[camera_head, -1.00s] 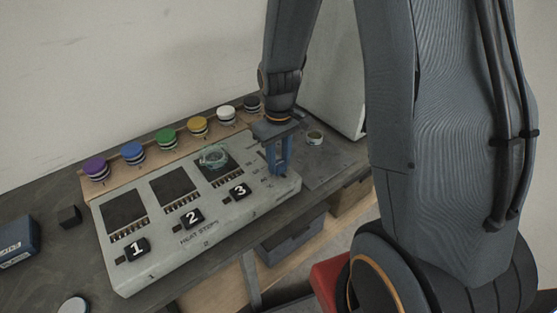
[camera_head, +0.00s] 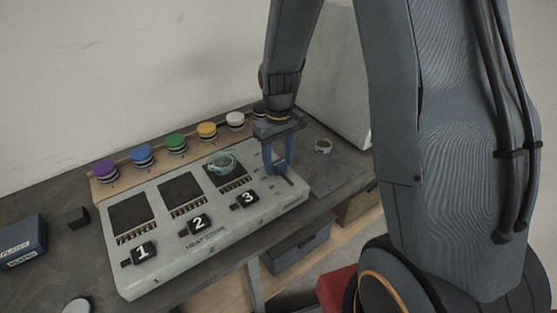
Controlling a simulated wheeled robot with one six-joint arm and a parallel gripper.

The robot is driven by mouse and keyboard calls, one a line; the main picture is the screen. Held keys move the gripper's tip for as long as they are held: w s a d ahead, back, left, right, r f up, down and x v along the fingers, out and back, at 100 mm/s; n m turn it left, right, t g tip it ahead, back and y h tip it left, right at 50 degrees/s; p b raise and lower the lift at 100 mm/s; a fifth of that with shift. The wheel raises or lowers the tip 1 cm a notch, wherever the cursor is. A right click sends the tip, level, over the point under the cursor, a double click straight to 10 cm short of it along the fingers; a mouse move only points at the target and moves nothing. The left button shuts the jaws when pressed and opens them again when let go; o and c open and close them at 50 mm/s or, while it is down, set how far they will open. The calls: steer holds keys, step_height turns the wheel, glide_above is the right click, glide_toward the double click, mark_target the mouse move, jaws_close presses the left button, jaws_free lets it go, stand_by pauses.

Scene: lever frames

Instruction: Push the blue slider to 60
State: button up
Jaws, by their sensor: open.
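The pale grey control panel (camera_head: 215,238) lies on the dark bench, with three numbered black blocks and dark square plates. At its right end, a dark slot (camera_head: 286,180) with small scale marks beside it shows just in front of my gripper. My gripper (camera_head: 279,168) points down over this right end, its two blue-grey fingers apart. I cannot make out the blue slider apart from the fingers; it seems hidden at or between them. Whether the fingers touch it, and which mark it is at, I cannot tell.
A row of coloured knobs, including the blue knob (camera_head: 143,155), runs behind the panel. A glass dish (camera_head: 221,163) sits on the third plate. A dark blue box (camera_head: 22,243) is at far left.

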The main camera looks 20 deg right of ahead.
mark_target(279, 163)
steer(key=shift+r+b, duration=0.85)
steer(key=shift+r, duration=3.05)
steer(key=s+m+t, duration=0.1)
steer(key=s+m, duration=0.2)
steer(key=s, duration=1)
steer(key=shift+s+d+m, duration=0.25)
steer(key=shift+d+m, duration=0.05)
steer(key=shift+d, duration=0.1)
steer(key=shift+c, duration=0.3)
